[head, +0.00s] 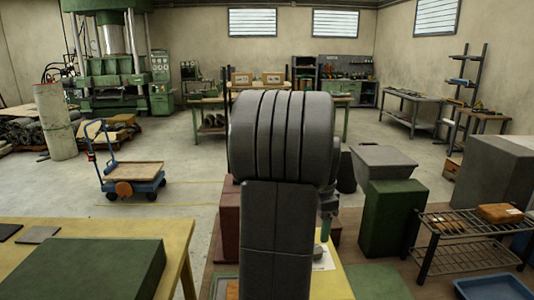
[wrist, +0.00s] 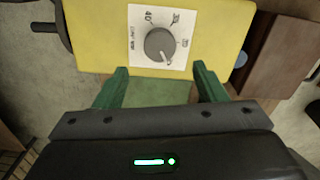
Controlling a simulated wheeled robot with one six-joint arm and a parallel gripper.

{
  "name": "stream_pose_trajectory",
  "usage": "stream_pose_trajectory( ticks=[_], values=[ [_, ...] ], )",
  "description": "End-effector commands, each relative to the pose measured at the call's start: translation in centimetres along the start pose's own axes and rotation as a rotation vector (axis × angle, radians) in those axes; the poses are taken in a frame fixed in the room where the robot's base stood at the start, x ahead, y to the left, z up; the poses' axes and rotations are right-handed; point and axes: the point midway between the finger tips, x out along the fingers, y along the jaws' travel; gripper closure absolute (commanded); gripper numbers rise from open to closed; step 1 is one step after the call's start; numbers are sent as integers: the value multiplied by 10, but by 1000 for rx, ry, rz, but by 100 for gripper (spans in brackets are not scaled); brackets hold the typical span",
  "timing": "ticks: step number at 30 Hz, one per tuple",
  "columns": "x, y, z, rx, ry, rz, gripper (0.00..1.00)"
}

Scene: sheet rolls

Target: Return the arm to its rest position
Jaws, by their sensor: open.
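My arm (head: 280,150) stands folded up in the middle of the head view, its dark grey links hiding much of the scene behind. In the wrist view, my gripper (wrist: 160,82) shows two green fingers, spread apart with nothing between them. Beyond the fingertips is a yellow panel (wrist: 90,45) with a white label and a grey dial knob (wrist: 160,45). The fingers appear apart from the knob. In the head view, only a bit of green at the arm's right side may be the gripper; the rest is hidden.
A yellow table (head: 60,228) with a green block (head: 88,268) is at front left. A blue cart (head: 132,178) stands behind it. At right are a green bin (head: 390,215) and a black wire rack (head: 465,240). Open floor lies at mid-left. A large green press (head: 110,60) stands at the back.

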Motion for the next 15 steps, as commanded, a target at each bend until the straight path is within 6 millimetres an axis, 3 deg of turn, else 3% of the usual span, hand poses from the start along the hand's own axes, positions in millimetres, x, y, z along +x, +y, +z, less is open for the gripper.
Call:
stream_pose_trajectory(
  ticks=[9,15],
  values=[
    [57,1,0,0,-1,3,35],
    [75,1,0,-1,-1,2,35]
  ],
)
